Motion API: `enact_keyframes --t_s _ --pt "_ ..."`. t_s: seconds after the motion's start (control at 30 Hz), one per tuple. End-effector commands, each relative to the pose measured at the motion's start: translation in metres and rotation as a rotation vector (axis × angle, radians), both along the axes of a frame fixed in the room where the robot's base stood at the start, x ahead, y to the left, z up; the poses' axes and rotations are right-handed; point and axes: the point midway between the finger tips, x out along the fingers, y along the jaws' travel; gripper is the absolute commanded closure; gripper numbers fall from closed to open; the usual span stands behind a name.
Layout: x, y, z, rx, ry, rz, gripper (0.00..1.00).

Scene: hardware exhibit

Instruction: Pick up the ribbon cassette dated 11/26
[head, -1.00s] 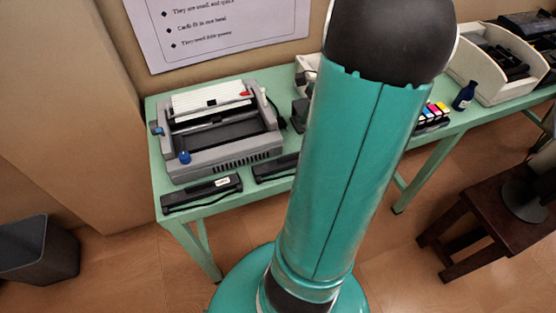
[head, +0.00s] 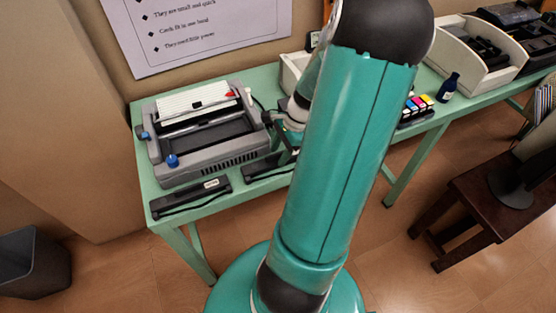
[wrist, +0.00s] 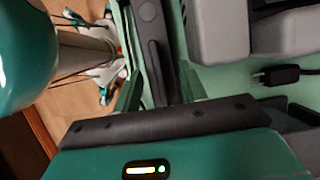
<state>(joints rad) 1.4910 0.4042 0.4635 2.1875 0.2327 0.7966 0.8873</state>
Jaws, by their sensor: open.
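Two long black cassettes lie on the green table's front edge in the head view. The left one (head: 190,198) has a small white label, too small to read. The right one (head: 266,167) is partly hidden by my arm. My gripper (head: 287,155) is low over the table at the right one's right end, mostly hidden behind my arm. In the wrist view my gripper (wrist: 150,60) is open, with a black cassette (wrist: 153,45) lying lengthwise between its teal fingers. It does not grip it. No date is readable there.
A black plug (wrist: 277,75) lies nearby. Ink cartridges (head: 417,108), a blue bottle (head: 448,88) and a white bin (head: 478,72) are farther right.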

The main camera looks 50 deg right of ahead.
Motion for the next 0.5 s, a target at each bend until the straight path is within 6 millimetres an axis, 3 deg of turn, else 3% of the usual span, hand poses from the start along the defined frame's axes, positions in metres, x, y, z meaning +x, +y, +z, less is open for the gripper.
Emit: enact_keyframes --t_s 0.13,0.37,0.4,0.5 --pt "0.003 0.005 -0.017 0.002 0.001 0.001 0.58" --pt "0.004 0.006 -0.019 -0.001 0.001 0.0 0.58" --pt "0.004 0.006 -0.019 -0.001 0.001 0.0 0.6" --pt "0.004 0.006 -0.019 -0.001 0.001 0.0 0.8"
